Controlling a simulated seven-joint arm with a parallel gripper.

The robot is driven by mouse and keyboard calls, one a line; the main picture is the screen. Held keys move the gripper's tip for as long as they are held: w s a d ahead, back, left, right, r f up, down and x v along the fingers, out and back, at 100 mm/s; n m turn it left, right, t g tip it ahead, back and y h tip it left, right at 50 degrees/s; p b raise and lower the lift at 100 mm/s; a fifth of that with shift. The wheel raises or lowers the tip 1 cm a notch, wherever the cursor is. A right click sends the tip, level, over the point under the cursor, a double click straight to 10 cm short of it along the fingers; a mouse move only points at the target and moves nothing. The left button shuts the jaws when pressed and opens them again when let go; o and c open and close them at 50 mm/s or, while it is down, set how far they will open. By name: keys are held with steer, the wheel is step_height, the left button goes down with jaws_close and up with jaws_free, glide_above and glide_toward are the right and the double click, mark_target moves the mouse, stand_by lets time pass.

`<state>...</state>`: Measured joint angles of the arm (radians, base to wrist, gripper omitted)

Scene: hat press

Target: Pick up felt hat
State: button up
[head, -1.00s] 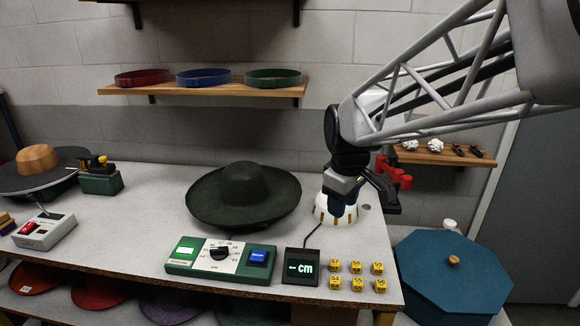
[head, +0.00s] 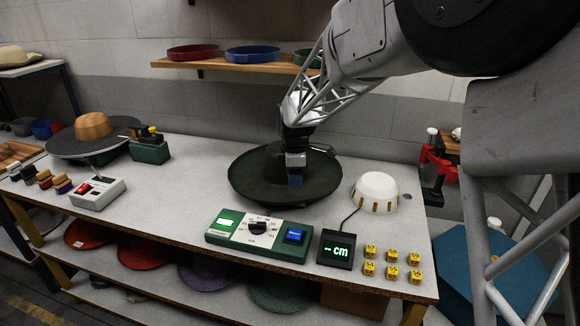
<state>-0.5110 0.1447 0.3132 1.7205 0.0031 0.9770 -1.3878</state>
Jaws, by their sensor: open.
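The dark green felt hat (head: 250,185) lies on the grey workbench, its wide brim spread out. My gripper (head: 294,176) is over the middle of the hat, pointing down, with its lower end at the hat. The crown is largely hidden behind my gripper and wrist. I cannot tell whether the fingers touch the felt. My gripper is open.
A white dome (head: 376,190) stands right of the hat. In front are a green control box (head: 258,236), a display reading "cm" (head: 336,249) and several yellow number blocks (head: 391,262). A hat block (head: 93,127) stands at left; a shelf (head: 235,66) holds coloured bands.

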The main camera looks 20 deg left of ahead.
steer(key=shift+w+a+f+n, duration=0.15)
steer(key=shift+a+f, duration=0.05)
steer(key=shift+a, duration=0.2)
steer(key=shift+w+a+f+n, duration=0.1)
steer(key=shift+a+f+n, duration=0.1)
steer(key=shift+a, duration=0.15)
steer(key=shift+f, duration=1.35)
steer(key=shift+f, duration=2.6)
jaws_close()
